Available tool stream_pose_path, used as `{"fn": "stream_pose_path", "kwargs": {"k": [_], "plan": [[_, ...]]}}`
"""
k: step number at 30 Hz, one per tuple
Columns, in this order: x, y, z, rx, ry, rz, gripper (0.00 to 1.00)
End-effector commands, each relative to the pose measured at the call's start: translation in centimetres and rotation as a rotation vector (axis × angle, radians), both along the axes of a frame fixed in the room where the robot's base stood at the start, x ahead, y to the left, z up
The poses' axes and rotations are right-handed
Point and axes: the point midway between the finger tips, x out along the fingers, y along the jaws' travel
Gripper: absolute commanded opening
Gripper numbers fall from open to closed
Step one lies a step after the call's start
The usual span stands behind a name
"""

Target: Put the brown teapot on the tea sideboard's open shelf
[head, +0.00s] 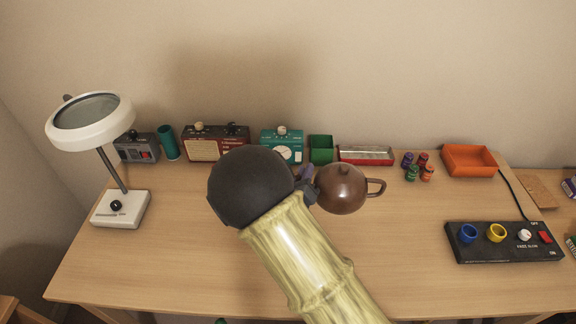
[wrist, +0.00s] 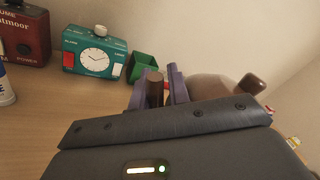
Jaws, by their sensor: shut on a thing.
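The brown teapot (head: 341,190) is over the desk in the head view, lid up and loop handle to the right. My gripper (head: 306,174) is at its left side, partly hidden behind my dark wrist. In the wrist view, the purple fingers of my gripper (wrist: 158,84) are closed on a narrow brown part of the teapot, probably its spout. The rounded teapot body (wrist: 212,86) shows behind the right finger. I cannot tell whether its base touches the desk. The tea sideboard and its open shelf are not in view.
The front left of the desk is clear.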

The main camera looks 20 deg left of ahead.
Motion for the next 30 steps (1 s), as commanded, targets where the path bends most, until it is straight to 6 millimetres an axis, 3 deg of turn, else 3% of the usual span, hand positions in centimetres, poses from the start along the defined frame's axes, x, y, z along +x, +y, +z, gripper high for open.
{"fn": "stream_pose_path", "kwargs": {"k": [1,15,30], "plan": [[0.4,-1.1,1.0,-0.009,-0.001,-0.014,0.00],[2.1,-10.9,1.1,-0.010,0.000,-0.062,0.00],[0.5,-21.8,2.8,-0.011,0.002,-0.032,0.00]]}}
